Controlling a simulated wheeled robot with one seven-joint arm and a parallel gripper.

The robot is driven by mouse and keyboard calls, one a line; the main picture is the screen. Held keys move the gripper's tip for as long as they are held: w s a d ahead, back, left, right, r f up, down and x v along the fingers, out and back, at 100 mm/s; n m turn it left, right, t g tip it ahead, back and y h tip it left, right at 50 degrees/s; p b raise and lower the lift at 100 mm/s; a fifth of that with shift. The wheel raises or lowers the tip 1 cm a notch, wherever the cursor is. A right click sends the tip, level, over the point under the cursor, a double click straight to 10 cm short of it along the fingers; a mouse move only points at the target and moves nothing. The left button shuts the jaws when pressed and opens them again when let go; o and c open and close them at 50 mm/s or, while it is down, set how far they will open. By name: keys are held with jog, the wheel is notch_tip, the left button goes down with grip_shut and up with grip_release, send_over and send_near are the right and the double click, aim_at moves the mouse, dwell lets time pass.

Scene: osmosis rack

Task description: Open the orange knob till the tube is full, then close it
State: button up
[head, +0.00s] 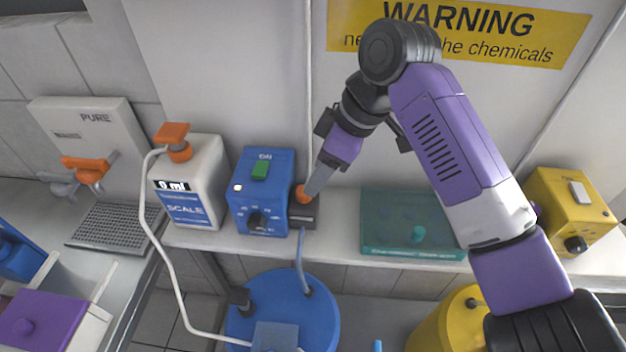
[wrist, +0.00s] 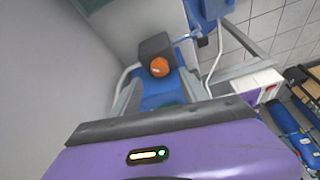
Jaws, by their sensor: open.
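The orange knob (head: 302,194) is on a dark block at the right side of a blue box with a green ON switch (head: 260,170). It also shows in the wrist view (wrist: 160,67), ahead of my gripper. My gripper (head: 314,188) is at the knob, with a grey finger in front of it in the head view. The jaws are open. Whether a finger touches the knob cannot be told. A blue tube (head: 300,262) runs from the block down to a blue barrel (head: 318,325). Its fill level cannot be seen.
A white scale container (head: 205,172) reads "0 ml", and a white tube (head: 151,225) runs down from its orange cap. A teal box (head: 380,222) and a yellow box (head: 560,195) stand to the right on the shelf. A wall is close behind.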

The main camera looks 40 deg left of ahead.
jog(key=shift+p+x, duration=0.5)
jog(key=shift+x, duration=2.45)
jog(key=shift+c, duration=0.2)
grip_shut()
